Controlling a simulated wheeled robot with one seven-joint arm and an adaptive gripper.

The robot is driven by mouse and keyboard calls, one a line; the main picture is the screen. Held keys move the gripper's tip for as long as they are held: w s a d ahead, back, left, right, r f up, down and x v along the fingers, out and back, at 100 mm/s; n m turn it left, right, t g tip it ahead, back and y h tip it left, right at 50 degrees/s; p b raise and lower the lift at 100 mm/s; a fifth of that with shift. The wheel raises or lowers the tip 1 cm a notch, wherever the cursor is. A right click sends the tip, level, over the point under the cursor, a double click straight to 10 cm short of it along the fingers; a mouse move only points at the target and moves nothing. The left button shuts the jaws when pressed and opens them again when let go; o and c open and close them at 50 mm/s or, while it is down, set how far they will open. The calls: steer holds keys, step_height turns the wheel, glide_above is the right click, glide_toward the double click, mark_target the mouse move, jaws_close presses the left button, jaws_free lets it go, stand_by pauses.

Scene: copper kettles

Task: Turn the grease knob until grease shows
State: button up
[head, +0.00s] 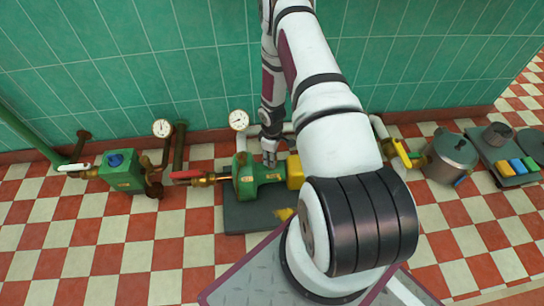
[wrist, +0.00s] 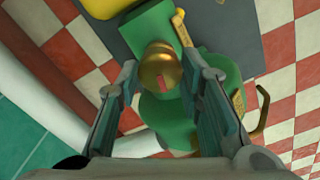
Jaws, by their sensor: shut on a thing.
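A green pump body (head: 247,186) stands on a dark base plate at the foot of the wall. The brass grease knob (wrist: 158,66) sits on top of its green housing (wrist: 155,20) in the wrist view, with a red mark on its near side. My gripper (wrist: 160,72) is above the pump, with one finger on each side of the knob, shut on it. In the head view my gripper (head: 269,158) points down at the pump's top, and its fingers and my arm hide the knob there.
A yellow part (head: 295,172) adjoins the pump on the right. Pressure gauges (head: 238,120) and a red-handled valve (head: 187,174) are close by on the left. A green box with a blue cap (head: 122,170) stands further left. A metal pot (head: 451,157) is at right on the checkered floor.

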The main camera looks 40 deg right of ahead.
steer(key=m, duration=0.6)
steer(key=shift+w, duration=0.1)
steer(key=shift+m, duration=0.4)
steer(key=o, duration=1.2)
steer(key=shift+c, duration=0.2)
steer(key=shift+r, duration=0.1)
step_height(320, 180, up, 12)
